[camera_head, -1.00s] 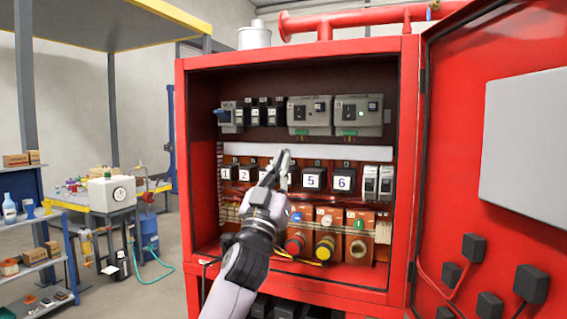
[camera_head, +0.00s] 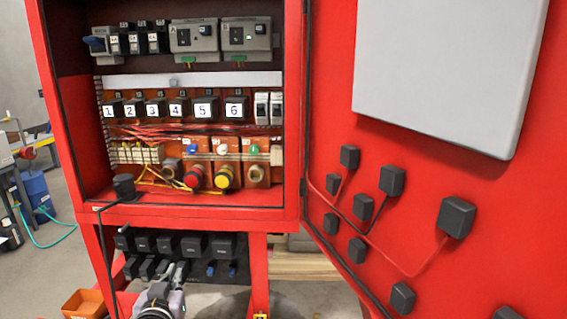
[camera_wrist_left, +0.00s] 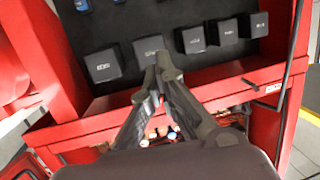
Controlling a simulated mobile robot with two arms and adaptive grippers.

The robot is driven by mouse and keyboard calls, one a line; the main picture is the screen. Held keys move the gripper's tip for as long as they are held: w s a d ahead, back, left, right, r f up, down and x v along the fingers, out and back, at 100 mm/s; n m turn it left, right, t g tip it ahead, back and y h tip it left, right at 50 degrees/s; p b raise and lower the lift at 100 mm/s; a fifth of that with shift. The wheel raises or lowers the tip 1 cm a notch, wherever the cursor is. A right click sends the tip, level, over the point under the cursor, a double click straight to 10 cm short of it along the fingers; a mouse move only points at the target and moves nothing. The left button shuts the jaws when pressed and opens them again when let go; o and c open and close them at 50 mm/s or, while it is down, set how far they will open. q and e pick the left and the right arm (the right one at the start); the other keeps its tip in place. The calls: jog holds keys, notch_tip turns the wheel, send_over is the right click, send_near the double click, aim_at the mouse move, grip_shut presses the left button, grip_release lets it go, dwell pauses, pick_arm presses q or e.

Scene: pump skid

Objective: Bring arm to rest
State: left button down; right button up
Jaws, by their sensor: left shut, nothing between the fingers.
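My left gripper (camera_head: 176,270) is low in the head view, in front of the lower rack under the red cabinet (camera_head: 292,130). Its fingers are together and empty. In the left wrist view the closed fingertips (camera_wrist_left: 160,65) point at a dark panel with a row of black blocks (camera_wrist_left: 148,48). I cannot tell whether the tips touch a block. My right gripper is in neither view.
The open cabinet door (camera_head: 420,190) fills the right, with several black boxes and red cables. Numbered relays (camera_head: 204,108) sit inside the cabinet. A black cable (camera_head: 106,255) hangs from a plug (camera_head: 124,186) on the cabinet's lower edge. An orange bin (camera_head: 86,303) stands lower left.

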pick_arm(q)
jog(key=s+d+f+m+g+h, duration=0.1)
jog(key=s+f+g, duration=0.5)
jog(key=s+f, duration=0.85)
jog(key=s+d+f+m+g+h, duration=0.1)
jog(key=s+f+g, duration=0.25)
jog(key=s, duration=0.55)
jog(key=s+d+f+m+g, duration=0.15)
jog(key=s+f, duration=0.25)
jog(key=s, duration=0.6)
notch_tip(320, 180, down, 25)
jog(key=s+g, duration=0.2)
jog(key=s+a+f+g, duration=0.1)
jog(key=s+a+f, duration=0.1)
jog(key=s+f, duration=1.5)
jog(key=shift+a+g, duration=0.3)
jog(key=shift+a, duration=0.1)
